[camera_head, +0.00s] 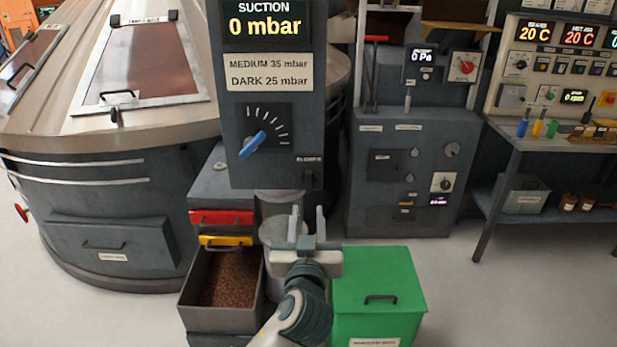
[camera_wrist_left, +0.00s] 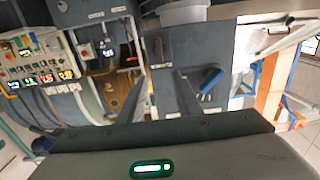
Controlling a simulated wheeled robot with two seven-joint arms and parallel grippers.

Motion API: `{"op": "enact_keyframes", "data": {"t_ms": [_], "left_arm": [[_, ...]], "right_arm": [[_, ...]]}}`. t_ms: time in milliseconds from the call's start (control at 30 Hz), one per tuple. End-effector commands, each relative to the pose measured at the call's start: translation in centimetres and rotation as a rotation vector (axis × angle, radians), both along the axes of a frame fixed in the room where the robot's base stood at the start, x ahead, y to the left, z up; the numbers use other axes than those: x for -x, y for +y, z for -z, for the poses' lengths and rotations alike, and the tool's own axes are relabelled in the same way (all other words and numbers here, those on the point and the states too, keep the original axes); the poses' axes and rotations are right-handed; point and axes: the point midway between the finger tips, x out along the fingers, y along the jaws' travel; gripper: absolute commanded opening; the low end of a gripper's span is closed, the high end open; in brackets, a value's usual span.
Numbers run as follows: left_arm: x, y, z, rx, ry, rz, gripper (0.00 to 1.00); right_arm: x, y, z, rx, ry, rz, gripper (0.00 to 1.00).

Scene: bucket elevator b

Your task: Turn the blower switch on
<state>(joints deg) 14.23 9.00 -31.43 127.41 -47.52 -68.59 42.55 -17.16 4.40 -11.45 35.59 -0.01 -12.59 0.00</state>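The knob is tilted, upper end right and lower end left. The display above reads 0 mbar. My left gripper (camera_head: 307,216) is open and empty, below and right of the knob, apart from it. In the left wrist view the blue knob (camera_wrist_left: 211,79) shows right of the two spread fingers (camera_wrist_left: 165,73). My right gripper is out of view.
An open bin (camera_head: 190,309) of brown beans stands below the panel at left, a green box (camera_head: 385,280) at right. A large round machine (camera_head: 100,165) fills the left. A grey control cabinet (camera_head: 400,215) and a workbench (camera_head: 555,142) stand behind at right.

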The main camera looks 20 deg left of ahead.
Motion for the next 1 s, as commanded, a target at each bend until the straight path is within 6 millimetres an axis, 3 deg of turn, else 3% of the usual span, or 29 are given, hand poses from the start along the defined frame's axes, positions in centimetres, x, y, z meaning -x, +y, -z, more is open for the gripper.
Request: {"op": "enact_keyframes", "data": {"t_ms": [700, 1000], "left_arm": [[-11.8, 3.5, -0.3, -0.005, 0.001, -0.003, 0.31], [-14.3, 4.2, -0.1, -0.001, 0.0, -0.001, 0.31]], "right_arm": [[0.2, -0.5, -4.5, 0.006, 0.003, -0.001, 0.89], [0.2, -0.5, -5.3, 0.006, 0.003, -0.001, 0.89]]}}
